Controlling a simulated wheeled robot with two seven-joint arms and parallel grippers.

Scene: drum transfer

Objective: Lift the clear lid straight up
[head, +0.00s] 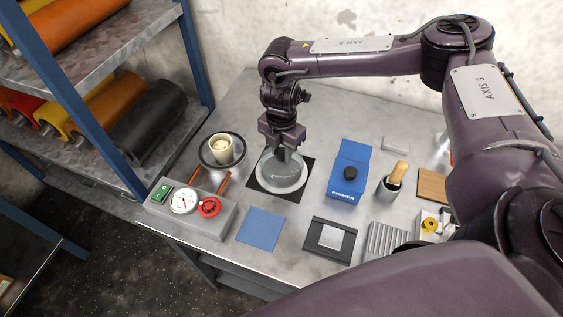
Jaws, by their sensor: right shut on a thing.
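The clear lid (284,176) is a see-through grey dome. It appears over the round pale base (300,182) on a black square mat (259,185) in the middle of the table. My right gripper (281,155) points down from above, shut on the top of the lid. The fingertips are small and partly merge with the lid's top. I cannot tell whether the lid's rim touches the base. My left gripper is not in view.
A cup in a round dish (208,163) stands left of the lid. A grey control box (192,222) with a gauge and red knob is at front left. The blue primer box (348,165) and a brush holder (387,190) stand right. A blue square (260,229) lies in front.

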